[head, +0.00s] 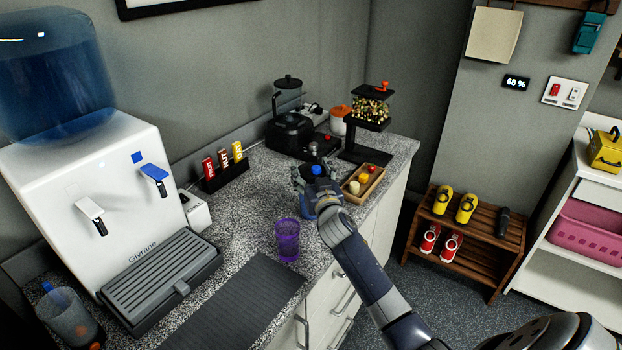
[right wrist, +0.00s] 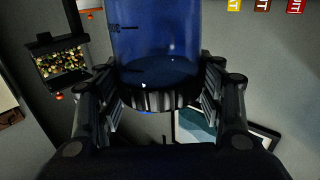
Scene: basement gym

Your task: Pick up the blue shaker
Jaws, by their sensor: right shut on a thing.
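In the right wrist view the shaker (right wrist: 157,35) has a clear blue body and a dark ridged lid (right wrist: 155,98). The right gripper (right wrist: 160,85) has its fingers on both sides of the shaker, shut on it near the lid. My left gripper is not in view.
A purple cup (head: 287,241) stands on the counter (head: 240,215) left of my right arm. A wooden tray of small jars (head: 362,184) is close right of the hand. A black grinder-like machine (head: 290,130) and a nut dispenser (head: 371,108) stand behind. A water dispenser (head: 90,180) is left.

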